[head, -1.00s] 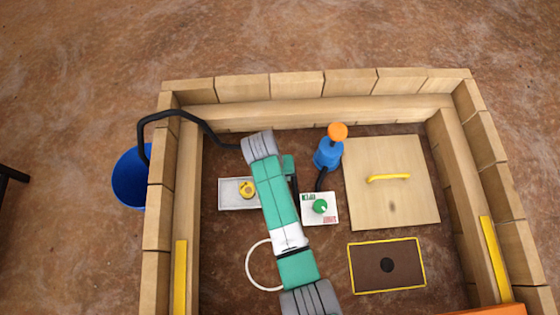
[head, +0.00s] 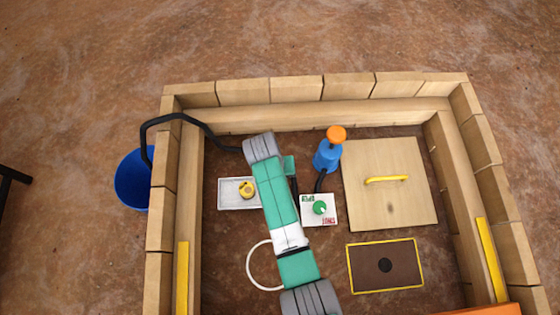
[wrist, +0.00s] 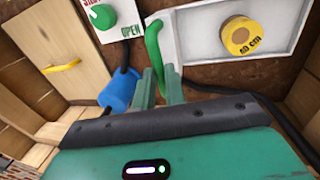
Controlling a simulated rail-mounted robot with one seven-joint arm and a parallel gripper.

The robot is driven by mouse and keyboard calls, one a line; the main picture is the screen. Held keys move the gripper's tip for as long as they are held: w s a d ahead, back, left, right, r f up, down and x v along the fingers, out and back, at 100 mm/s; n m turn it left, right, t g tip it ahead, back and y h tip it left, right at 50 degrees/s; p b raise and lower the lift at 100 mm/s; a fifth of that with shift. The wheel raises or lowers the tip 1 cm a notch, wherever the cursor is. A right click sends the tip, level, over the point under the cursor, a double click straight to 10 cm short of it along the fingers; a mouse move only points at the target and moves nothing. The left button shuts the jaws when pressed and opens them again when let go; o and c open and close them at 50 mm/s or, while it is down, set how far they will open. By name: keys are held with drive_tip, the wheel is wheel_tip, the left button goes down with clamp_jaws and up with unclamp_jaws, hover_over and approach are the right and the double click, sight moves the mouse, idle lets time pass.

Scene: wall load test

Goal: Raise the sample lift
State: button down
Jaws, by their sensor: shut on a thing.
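In the wrist view, my gripper (wrist: 160,86) has its two green fingers close together on the lower end of a green bent rod (wrist: 154,42). The rod's upper end curves beside a white plate (wrist: 205,40). On that plate sits a yellow round knob (wrist: 240,36) marked with what looks like "60 cm". In the head view the plate (head: 229,199) and knob (head: 246,189) lie left of my arm. My arm hides most of the gripper and the rod there. I cannot tell which part is the sample lift.
A green valve knob (head: 320,207) on a white panel and a blue pump (head: 327,156) with an orange top (head: 336,133) stand right of my arm. A wooden lid (head: 390,205) and brown plate (head: 360,279) lie farther right. Wooden walls (head: 297,88) surround the pit; a black hose (head: 187,118) crosses one.

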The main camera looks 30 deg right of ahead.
wheel_tip(320, 180, up, 18)
drive_tip(key=p, duration=1.8)
drive_tip(key=shift+r, duration=0.15)
drive_tip(key=shift+w, duration=0.1)
drive_tip(key=c, duration=1.5)
unclamp_jaws()
drive_tip(key=shift+o, duration=0.2)
wheel_tip(320, 180, up, 8)
drive_tip(key=a+p, duration=0.1)
drive_tip(key=p, duration=0.1)
drive_tip(key=shift+w+a+f+p, duration=0.2)
drive_tip(key=shift+p, duration=0.1)
